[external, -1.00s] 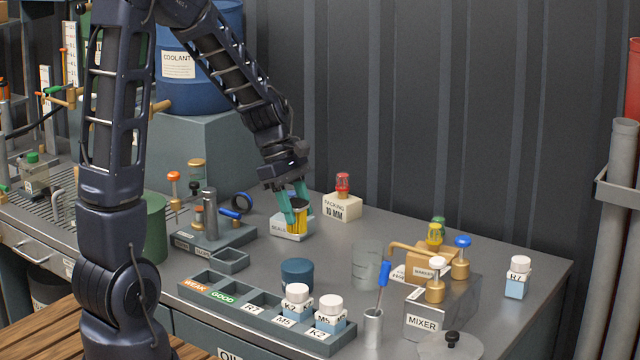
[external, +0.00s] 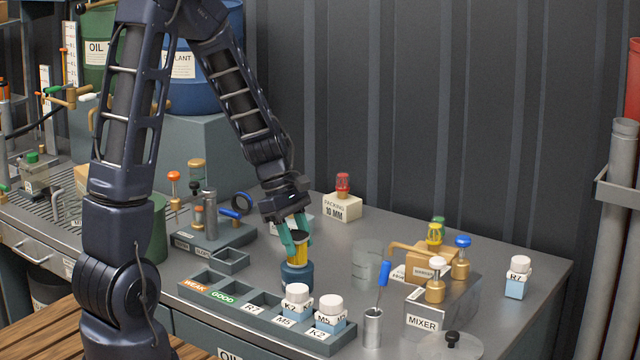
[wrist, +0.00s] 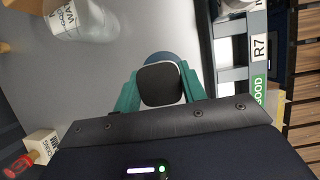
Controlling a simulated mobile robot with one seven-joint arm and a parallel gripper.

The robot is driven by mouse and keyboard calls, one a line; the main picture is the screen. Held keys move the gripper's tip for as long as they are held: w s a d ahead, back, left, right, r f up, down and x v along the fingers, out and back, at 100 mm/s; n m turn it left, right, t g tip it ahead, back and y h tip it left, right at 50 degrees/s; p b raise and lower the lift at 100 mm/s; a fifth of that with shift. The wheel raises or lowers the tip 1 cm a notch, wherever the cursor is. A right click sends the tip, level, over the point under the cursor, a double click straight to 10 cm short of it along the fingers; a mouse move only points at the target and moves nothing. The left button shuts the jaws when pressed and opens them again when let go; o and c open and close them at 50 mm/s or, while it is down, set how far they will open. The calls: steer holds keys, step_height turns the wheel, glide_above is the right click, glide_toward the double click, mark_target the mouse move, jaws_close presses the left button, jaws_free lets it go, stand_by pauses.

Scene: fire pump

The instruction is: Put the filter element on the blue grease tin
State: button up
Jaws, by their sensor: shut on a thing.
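The filter element (external: 299,250) is a yellow cylinder with a black top, upright between the teal fingers of my gripper (external: 296,240). My gripper is shut on it. The blue grease tin (external: 297,277) stands on the bench directly below the filter element. In the external view the filter's lower end meets the tin's top; I cannot tell whether it rests there. In the wrist view the filter's black top (wrist: 160,84) shows between the fingers (wrist: 160,92), with the tin's dark blue rim (wrist: 160,57) partly visible behind it.
A compartment rack (external: 233,306) with bottles stands in front of the tin. A clear beaker (external: 366,264) and the mixer (external: 440,300) stand to the right. Open bench lies toward the back right.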

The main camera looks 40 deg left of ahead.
steer(key=shift+f, duration=0.1)
steer(key=o, duration=1)
steer(key=v, duration=1.1)
steer(key=shift+s+a+r+m+t+y, duration=0.35)
steer(key=shift+s+r+m+t+y, duration=0.4)
steer(key=shift+s+r+m, duration=2.05)
steer(key=shift+s+a+r+m+t+y, duration=0.3)
steer(key=shift+s+r+m+t+y, duration=0.45)
steer(key=shift+s+r+m, duration=2.1)
steer(key=shift+s+a+r+m+t+y, duration=0.35)
steer(key=shift+s+r+m+t+y, duration=0.7)
steer(key=shift+s+m, duration=3.2)
steer(key=shift+s+r+n+g+h, duration=0.25)
steer(key=shift+s+n+h, duration=0.1)
steer(key=shift+s+n, duration=0.55)
